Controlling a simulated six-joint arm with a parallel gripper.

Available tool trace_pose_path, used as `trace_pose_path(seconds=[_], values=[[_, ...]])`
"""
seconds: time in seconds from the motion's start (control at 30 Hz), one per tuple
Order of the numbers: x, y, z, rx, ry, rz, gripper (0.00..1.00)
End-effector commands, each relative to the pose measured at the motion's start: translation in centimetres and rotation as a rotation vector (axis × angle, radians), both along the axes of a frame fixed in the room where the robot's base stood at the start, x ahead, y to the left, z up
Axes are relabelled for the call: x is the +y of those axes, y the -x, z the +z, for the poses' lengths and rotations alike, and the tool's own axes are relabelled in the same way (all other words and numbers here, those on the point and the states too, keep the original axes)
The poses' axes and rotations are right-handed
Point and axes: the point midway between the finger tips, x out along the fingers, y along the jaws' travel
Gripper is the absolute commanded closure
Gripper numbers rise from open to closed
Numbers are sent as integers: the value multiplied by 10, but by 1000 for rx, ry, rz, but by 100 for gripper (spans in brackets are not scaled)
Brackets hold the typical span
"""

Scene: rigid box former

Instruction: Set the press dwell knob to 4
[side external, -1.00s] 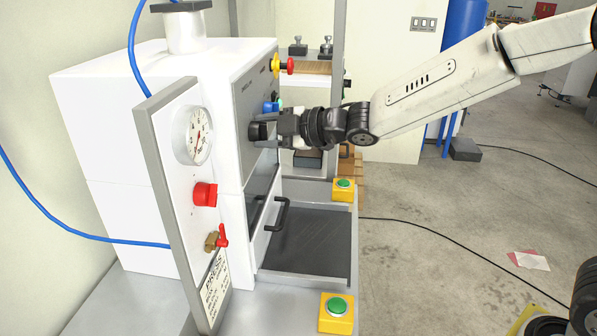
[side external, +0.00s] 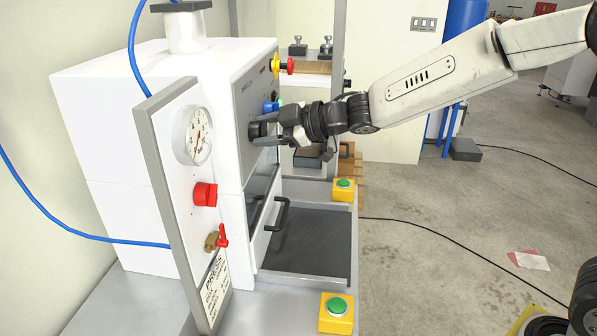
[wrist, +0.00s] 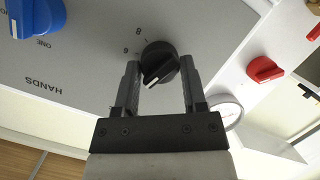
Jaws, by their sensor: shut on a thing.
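The black press dwell knob (wrist: 160,64) sits on the grey panel between the two fingers of my gripper (wrist: 159,66) in the wrist view. The fingers are shut on its sides. A white pointer line on the knob slants toward the lower left of the picture. The numerals 8 and 6 show beside the knob, at its upper left; other marks are hidden by the fingers or knob. In the side view the knob (side external: 256,130) is partly covered by my gripper (side external: 268,132), which reaches in from the right.
A blue selector knob (wrist: 37,16) is left of the dwell knob in the wrist view. A red knob (wrist: 264,69) and a gauge (wrist: 226,110) are to the right. In the side view, a yellow-and-red button (side external: 283,66) is above my gripper and a black handle (side external: 279,213) below.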

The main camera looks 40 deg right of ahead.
Motion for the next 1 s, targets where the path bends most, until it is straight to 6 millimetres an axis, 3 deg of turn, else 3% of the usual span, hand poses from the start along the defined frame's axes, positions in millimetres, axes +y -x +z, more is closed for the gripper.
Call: trace_pose_path(seconds=[0.5, 1.0], values=[[-2, -2, 0, 188, -187, -4, 100], [-2, -2, -1, 219, -216, -4, 100]])
